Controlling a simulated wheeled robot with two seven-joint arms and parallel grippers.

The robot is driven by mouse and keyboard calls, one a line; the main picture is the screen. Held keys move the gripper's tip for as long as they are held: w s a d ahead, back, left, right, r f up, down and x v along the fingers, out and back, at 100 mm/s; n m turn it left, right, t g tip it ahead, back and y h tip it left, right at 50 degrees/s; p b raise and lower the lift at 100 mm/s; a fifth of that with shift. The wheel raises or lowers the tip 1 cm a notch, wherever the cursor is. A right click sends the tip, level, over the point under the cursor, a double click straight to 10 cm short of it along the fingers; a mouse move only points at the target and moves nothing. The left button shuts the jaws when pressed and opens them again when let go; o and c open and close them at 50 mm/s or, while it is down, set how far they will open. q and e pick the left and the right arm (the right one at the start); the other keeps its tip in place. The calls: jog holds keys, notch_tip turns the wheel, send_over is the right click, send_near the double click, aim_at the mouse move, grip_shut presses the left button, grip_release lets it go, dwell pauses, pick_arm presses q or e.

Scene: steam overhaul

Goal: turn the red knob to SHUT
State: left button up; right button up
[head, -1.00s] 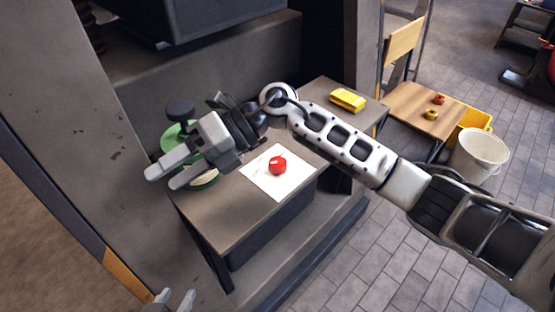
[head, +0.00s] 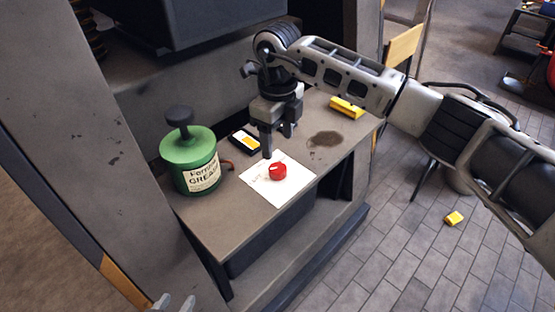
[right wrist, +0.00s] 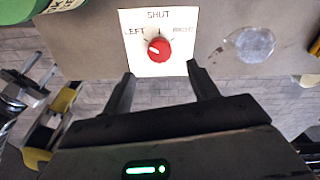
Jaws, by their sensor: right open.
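The red knob (head: 278,171) sits on a white plate (head: 259,187) on the grey bench top. In the right wrist view the red knob (right wrist: 160,50) shows a white mark pointing up-left, between LEFT and SHUT on the plate (right wrist: 139,68). SHUT is printed at the top, LEFT and RIGHT at the sides. My right gripper (head: 277,143) points down just behind the knob, its fingers apart and empty. In the right wrist view its fingertips (right wrist: 160,72) lie either side below the knob, not touching it.
A green grease can (head: 190,165) stands left of the plate. A black-and-yellow item (head: 245,141) lies behind the plate, a yellow block (head: 346,108) at the back right. A dark stain (head: 325,139) marks the bench. A yellow piece (head: 453,218) lies on the tiled floor.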

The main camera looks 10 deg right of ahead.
aim_at(277, 167)
notch_tip(277, 167, down, 8)
jog(key=shift+r, duration=0.25)
jog(key=c, duration=1)
